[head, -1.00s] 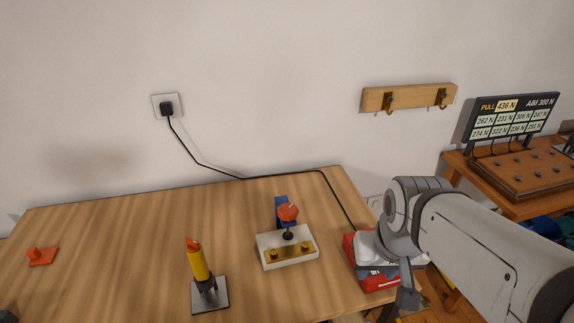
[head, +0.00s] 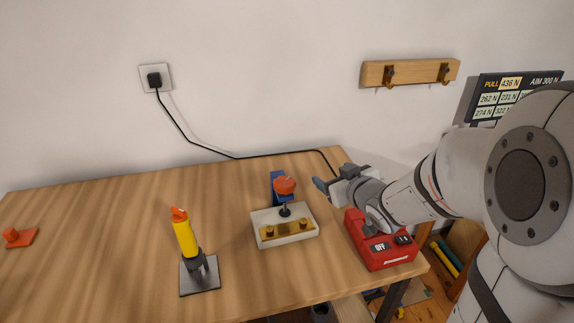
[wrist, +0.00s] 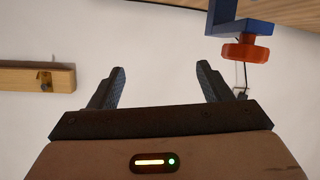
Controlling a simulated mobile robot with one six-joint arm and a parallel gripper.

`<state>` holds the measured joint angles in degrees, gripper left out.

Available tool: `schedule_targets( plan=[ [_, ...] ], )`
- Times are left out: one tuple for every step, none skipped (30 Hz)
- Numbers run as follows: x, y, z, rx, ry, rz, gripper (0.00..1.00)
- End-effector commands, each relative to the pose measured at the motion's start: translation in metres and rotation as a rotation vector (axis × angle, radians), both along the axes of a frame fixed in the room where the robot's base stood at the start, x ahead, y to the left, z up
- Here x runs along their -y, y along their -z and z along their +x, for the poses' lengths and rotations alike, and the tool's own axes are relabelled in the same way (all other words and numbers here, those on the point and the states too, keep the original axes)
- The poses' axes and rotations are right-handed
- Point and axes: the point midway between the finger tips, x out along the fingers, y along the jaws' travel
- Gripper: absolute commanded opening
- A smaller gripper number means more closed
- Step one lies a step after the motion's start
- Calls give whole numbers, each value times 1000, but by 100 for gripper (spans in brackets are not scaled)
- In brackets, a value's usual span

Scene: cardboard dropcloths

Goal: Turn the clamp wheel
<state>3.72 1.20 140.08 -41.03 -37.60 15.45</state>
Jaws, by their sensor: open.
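An orange-red clamp wheel (head: 285,185) shows above a white block with a brass plate (head: 292,225), in front of a blue clamp body (head: 277,184). In the wrist view the orange wheel (wrist: 245,52) hangs under the blue clamp (wrist: 228,18) at the upper right, beyond my right finger. My gripper (head: 325,184) is to the right of the wheel, apart from it, and points left. Its two fingers (wrist: 160,85) are spread in the wrist view, with only wall between them.
A red box with an OFF label (head: 383,246) sits beneath my arm at the table's right edge. A yellow tool on a grey plate (head: 185,238) stands to the left. A black cable (head: 235,157) runs along the back. The left tabletop is mostly clear.

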Motion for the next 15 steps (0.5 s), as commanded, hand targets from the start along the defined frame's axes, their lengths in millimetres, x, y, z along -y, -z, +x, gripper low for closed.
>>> schedule_targets(
  plan=[
    [-12, 18, 2, 29, -72, 40, 72],
    [-20, 21, 2, 49, -117, 67, 72],
    [-29, 23, 1, 71, -171, 101, 72],
    [-35, 25, -1, 86, -209, 126, 72],
    [-40, 27, -2, 97, -243, 149, 72],
    [-47, 29, -5, 111, -285, 178, 72],
    [-51, 30, -7, 119, -314, 200, 72],
    [-55, 32, -9, 127, -341, 222, 72],
    [-59, 33, -12, 136, -374, 247, 72],
    [-62, 34, -15, 141, -397, 265, 72],
    [-65, 34, -17, 145, -417, 281, 72],
    [-67, 35, -19, 151, -440, 301, 72],
    [-69, 35, -21, 153, -455, 313, 72],
    [-71, 36, -23, 156, -467, 324, 72],
    [-72, 36, -24, 159, -481, 337, 72]
  ],
)
